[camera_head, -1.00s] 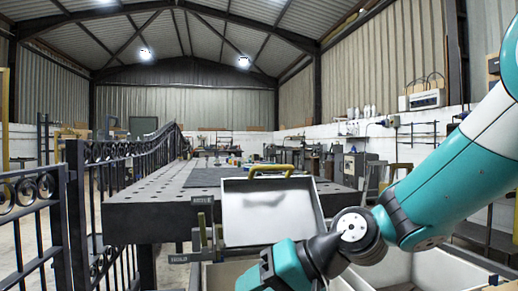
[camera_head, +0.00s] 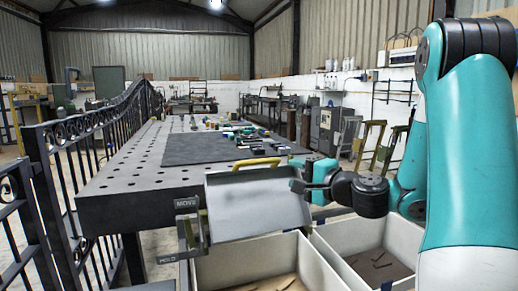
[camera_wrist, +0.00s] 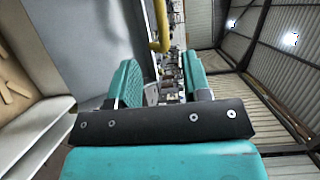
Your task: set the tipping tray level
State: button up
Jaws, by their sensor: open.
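The tipping tray (camera_head: 255,208) is grey-white and stands steeply tilted at the front of the dark bench, its inner face towards me. A yellow handle (camera_head: 257,163) runs along its upper edge. My gripper (camera_head: 300,185) is by the tray's upper right side, open, with nothing seen between its fingers. In the wrist view the teal fingers (camera_wrist: 160,75) are apart. The yellow handle (camera_wrist: 160,25) shows beyond them and the tray's grey face (camera_wrist: 95,40) is at the left. I cannot tell whether a finger touches the tray.
Plates marked MOVE (camera_head: 187,203) and HOLD (camera_head: 167,259) stand left of the tray beside an upright lever (camera_head: 203,229). Two cream bins stand below, left (camera_head: 310,262) and right (camera_head: 345,226), with loose pieces inside. The perforated bench (camera_head: 130,180) is behind; a black railing (camera_head: 60,150) is left.

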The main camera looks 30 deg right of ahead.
aim_at(261, 162)
jog(key=w+p, duration=0.2)
jog(key=w, duration=0.2)
jog(key=w+a+p, duration=0.1)
jog(key=w+p, duration=0.2)
jog(key=w, duration=0.2)
jog(key=w+p, duration=0.2)
jog(key=w, duration=0.2)
jog(key=shift+w+a+f, duration=0.1)
jog(key=shift+w+a, duration=0.1)
jog(key=shift+a, duration=0.1)
jog(key=shift+w+f+p, duration=0.15)
jog(key=shift+w+p, duration=0.15)
jog(key=shift+w, duration=0.15)
grip_shut()
